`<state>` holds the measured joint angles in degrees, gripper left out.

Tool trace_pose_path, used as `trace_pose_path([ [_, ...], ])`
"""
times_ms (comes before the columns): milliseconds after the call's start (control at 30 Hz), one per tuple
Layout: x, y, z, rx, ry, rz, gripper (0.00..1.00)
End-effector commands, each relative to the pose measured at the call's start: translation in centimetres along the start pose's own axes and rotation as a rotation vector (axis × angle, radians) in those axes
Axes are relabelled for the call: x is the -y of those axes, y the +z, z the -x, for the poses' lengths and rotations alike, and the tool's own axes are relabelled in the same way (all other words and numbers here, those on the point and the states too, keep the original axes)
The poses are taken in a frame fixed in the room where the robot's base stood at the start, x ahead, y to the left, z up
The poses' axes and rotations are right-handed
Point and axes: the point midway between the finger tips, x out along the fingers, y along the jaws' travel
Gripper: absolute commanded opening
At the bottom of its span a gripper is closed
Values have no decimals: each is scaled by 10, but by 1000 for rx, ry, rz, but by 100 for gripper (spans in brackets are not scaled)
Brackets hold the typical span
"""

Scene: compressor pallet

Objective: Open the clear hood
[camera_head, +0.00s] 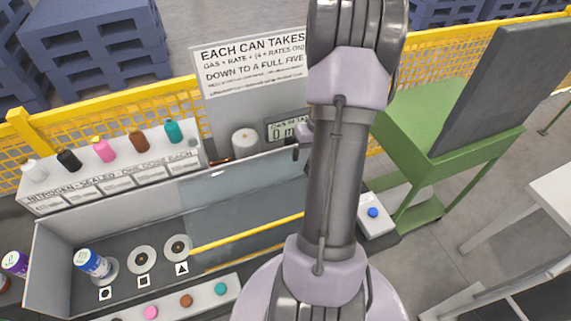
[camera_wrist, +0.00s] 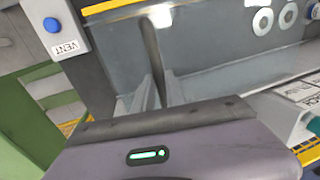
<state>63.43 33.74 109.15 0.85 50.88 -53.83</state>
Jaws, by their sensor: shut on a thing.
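The clear hood (camera_head: 240,200) is a see-through pale panel with a yellow edge strip along its front side. In the head view it lies over the right part of the grey trough (camera_head: 50,255); my arm hides its right end. In the wrist view its yellow edge (camera_wrist: 108,6) shows at the top. My gripper (camera_wrist: 152,95) is shut on a thin dark upright bar (camera_wrist: 152,50), which seems to be part of the hood. Where the bar joins the panel is unclear. In the head view my gripper is mostly hidden behind my arm.
Left in the trough stand a blue-capped can (camera_head: 93,262) and two pale discs (camera_head: 142,258). A sign (camera_head: 250,70) and a white cylinder (camera_head: 245,142) are behind. A VENT box with a blue button (camera_head: 373,212) and a green stand (camera_head: 415,120) are at right.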

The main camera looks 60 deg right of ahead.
Motion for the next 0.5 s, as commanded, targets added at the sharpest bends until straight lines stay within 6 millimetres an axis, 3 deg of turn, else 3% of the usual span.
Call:
trace_pose_path([
  [200, -18, -1, 4, -2, 2, 0, 0],
  [500, -21, -1, 5, -3, 2, 1, 0],
])
